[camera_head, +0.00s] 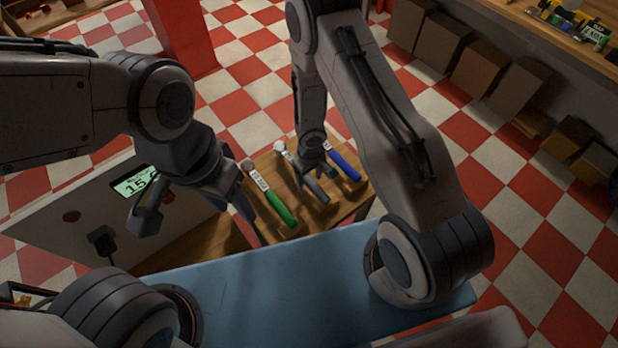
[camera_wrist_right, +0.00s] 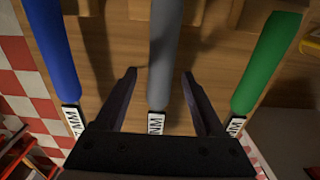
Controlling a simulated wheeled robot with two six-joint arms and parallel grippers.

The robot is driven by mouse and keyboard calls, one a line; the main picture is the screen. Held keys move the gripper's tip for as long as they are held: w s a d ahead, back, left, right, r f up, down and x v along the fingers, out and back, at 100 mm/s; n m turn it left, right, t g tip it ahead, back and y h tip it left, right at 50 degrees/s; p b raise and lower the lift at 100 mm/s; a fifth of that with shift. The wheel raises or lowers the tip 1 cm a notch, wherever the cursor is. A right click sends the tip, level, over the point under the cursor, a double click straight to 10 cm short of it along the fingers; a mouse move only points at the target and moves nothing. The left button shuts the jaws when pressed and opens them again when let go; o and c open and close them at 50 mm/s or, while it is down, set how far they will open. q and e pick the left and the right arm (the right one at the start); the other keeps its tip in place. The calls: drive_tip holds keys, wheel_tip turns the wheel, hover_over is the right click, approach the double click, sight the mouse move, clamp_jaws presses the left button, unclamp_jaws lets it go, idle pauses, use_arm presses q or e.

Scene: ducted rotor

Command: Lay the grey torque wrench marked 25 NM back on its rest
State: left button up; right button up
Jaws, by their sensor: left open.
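The grey torque wrench (camera_head: 314,188) lies on the wooden bench between a green-handled wrench (camera_head: 277,205) and a blue-handled wrench (camera_head: 345,165). Its grey handle (camera_wrist_right: 161,60) runs down the middle of the right wrist view. Only "NM" can be read on its label, the rest being hidden by the gripper body. My right gripper (camera_head: 315,172) is open, with one finger on each side of the grey handle (camera_wrist_right: 158,85) and a gap on both sides. My left gripper (camera_head: 242,203) is open and empty, left of the green wrench.
A white box with a green digital display (camera_head: 136,183) stands left of the wrenches. A blue surface (camera_head: 270,285) lies in front. Cardboard boxes (camera_head: 470,70) line the right wall. Wooden blocks show under the handles in the right wrist view (camera_wrist_right: 241,14).

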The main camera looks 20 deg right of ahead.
wheel_tip(320, 180, up, 10)
drive_tip(key=p, duration=1)
drive_tip(key=shift+r, duration=0.25)
drive_tip(key=a+r+t+h+b, duration=0.1)
drive_tip(key=a+r+b, duration=0.1)
drive_tip(key=r+b, duration=0.35)
drive_tip(key=a+r+t+h+b, duration=0.1)
drive_tip(key=a+r+b, duration=0.1)
drive_tip(key=r, duration=0.6)
drive_tip(key=s+a+r+n+g+y+b, duration=0.1)
drive_tip(key=s+a+r+b, duration=0.1)
drive_tip(key=s, duration=0.8)
drive_tip(key=s+a+r+n+g+y+b, duration=0.1)
drive_tip(key=s+r+b, duration=0.3)
drive_tip(key=s, duration=0.6)
drive_tip(key=shift+s+a+r+n+y+b, duration=0.3)
drive_tip(key=shift+s+a+n+y+b, duration=0.1)
drive_tip(key=shift+a, duration=0.15)
